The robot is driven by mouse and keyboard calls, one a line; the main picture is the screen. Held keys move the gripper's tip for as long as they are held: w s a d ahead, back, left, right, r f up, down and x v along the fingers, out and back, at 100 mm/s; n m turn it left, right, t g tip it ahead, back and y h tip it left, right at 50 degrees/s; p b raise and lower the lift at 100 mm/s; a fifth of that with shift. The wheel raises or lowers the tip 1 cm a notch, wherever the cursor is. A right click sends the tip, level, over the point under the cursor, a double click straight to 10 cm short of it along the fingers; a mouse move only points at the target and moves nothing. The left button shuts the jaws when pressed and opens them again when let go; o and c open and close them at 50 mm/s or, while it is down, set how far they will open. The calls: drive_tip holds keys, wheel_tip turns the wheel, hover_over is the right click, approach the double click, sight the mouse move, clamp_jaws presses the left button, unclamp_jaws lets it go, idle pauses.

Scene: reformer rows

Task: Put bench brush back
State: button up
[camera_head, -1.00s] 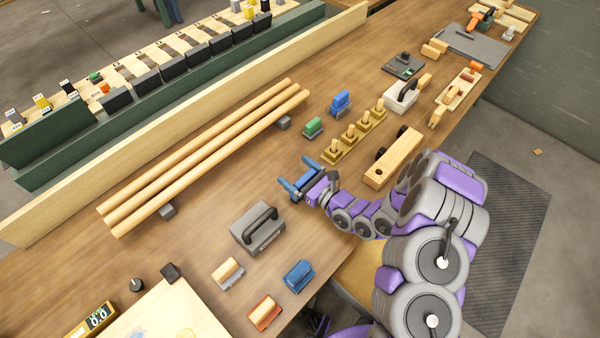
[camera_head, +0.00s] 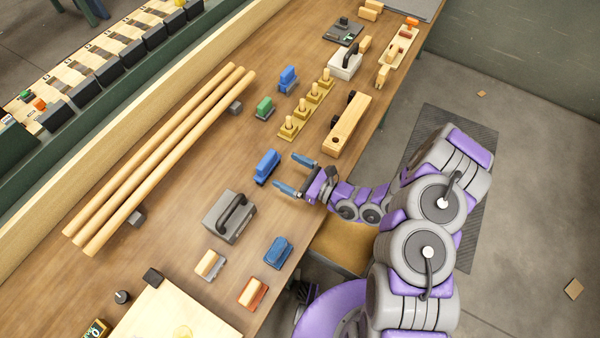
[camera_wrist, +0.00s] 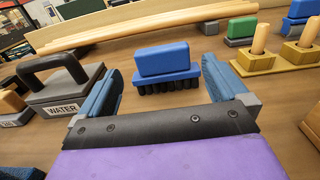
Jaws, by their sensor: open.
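The bench brush (camera_head: 266,166), a blue handle on a blue block with black bristles, stands bristles down on the bench. In the wrist view the brush (camera_wrist: 165,62) is straight ahead, centred between my fingers. My gripper (camera_head: 284,171) is open and empty, its two blue fingers pointing toward the brush. In the head view the brush lies just beyond the fingertips, with a small gap to them.
A grey block labelled WATER (camera_head: 229,216) stands left of the gripper in the wrist view. Pegged brass blocks (camera_head: 306,108), a green-topped block (camera_head: 265,108) and a wooden plane (camera_head: 347,123) stand farther along. Three long rods (camera_head: 160,160) lie along the bench's back.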

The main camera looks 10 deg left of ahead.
drive_tip(key=shift+d, duration=0.3)
drive_tip(key=shift+r, duration=0.2)
drive_tip(key=s+r+n+g+h, duration=0.1)
drive_tip(key=s+r+n+g, duration=0.6)
drive_tip(key=r, duration=0.3)
drive_tip(key=s+r+n+g+h, duration=0.1)
drive_tip(key=s+r+n+g, duration=0.6)
drive_tip(key=r, duration=0.4)
drive_tip(key=s+d+r+n+t+h, duration=0.1)
drive_tip(key=s+d+h, duration=0.3)
drive_tip(key=d, duration=0.5)
drive_tip(key=s+d+r+n+t+h, duration=0.2)
drive_tip(key=d+h, duration=0.4)
drive_tip(key=d, duration=0.3)
drive_tip(key=s+d+r+n+t+h, duration=0.1)
drive_tip(key=s+d+n+t+h, duration=0.3)
drive_tip(key=d, duration=0.6)
drive_tip(key=shift+s+r+h, duration=0.3)
drive_tip(key=shift+s+h, duration=0.4)
drive_tip(key=shift+s, duration=0.1)
